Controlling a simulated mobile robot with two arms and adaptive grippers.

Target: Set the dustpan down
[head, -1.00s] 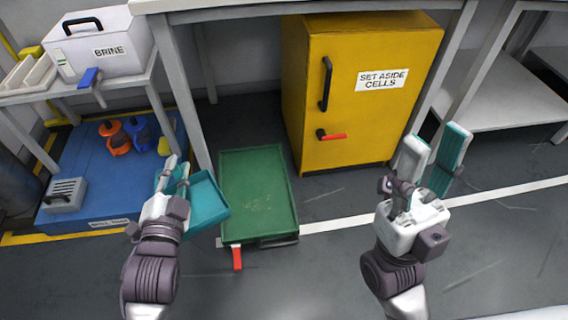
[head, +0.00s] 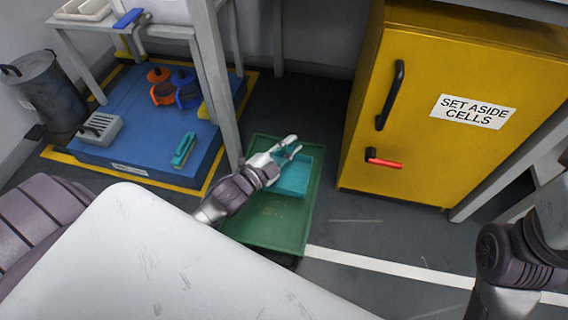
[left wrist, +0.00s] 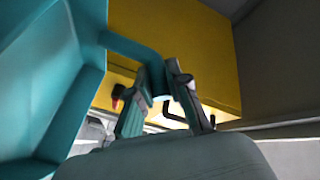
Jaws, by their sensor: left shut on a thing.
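The teal dustpan (head: 292,180) is over the upper right part of the green tray (head: 262,232). I cannot tell whether it touches the tray. My left gripper (head: 291,149) is at the dustpan's far left side, shut on its handle. In the left wrist view, the dustpan (left wrist: 45,80) fills the left side and its bent handle runs between the fingers of my left gripper (left wrist: 167,82). My right arm shows at the right edge, but its gripper is out of the picture.
A yellow cabinet (head: 425,125) stands right of the tray. A table leg (head: 227,90) rises beside the tray's left side. The blue platform (head: 150,165) bears orange and blue items, a grey slotted box and a teal item (head: 183,149). The tray's near part is bare.

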